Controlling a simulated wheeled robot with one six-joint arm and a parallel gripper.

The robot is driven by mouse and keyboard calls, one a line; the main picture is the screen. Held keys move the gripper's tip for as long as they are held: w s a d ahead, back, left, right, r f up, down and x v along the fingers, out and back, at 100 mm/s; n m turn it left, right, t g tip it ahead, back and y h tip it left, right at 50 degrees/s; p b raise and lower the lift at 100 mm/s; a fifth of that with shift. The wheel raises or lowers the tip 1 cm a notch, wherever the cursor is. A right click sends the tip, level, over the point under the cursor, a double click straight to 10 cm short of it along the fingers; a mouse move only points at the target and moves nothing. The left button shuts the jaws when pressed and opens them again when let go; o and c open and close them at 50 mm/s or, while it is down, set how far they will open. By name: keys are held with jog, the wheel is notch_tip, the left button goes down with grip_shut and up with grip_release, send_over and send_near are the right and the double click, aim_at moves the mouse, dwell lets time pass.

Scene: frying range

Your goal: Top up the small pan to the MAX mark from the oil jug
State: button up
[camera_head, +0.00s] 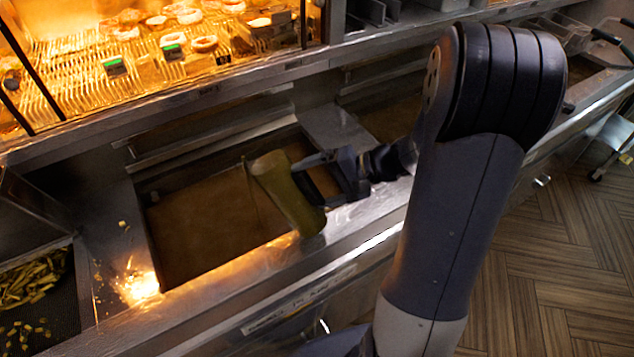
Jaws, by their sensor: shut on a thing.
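An olive-green oil jug (285,192) is tilted over the brown oil in a rectangular frying pan (200,222), its upper end leaning left. A thin line runs down from its left lip towards the oil, like a narrow stream. My gripper (309,180) is shut on the jug from its right side. The jug's lower end is above the pan's front steel rim. A second oil-filled pan (392,112) lies further right, partly hidden by my arm. I cannot tell which pan is the small one, and no MAX mark is readable.
A lit display case (150,60) with food on racks stands behind the range. A basket of fries (35,285) is at the lower left, with crumbs on the steel beside it. A steel divider (335,128) separates the pans. Wooden floor lies right.

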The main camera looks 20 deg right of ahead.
jog(key=shift+r, duration=0.2)
jog(key=shift+r+g+h, duration=0.2)
jog(key=shift+g+h, duration=0.3)
jog(key=shift+h, duration=0.2)
jog(key=shift+d, duration=0.1)
jog(key=shift+r, duration=0.1)
dwell(1.2)
jog(key=shift+w+a+m+g+h, duration=0.1)
jog(key=shift+a+m+g+h, duration=0.15)
jog(key=shift+g+h, duration=0.4)
jog(key=shift+d, duration=0.1)
jog(key=shift+h, duration=0.35)
dwell(1.0)
jog(key=shift+w+a+g+h, duration=0.2)
jog(key=shift+a+g+h, duration=0.15)
jog(key=shift+h, duration=0.25)
jog(key=shift+f+m, duration=0.2)
jog(key=shift+m, duration=0.05)
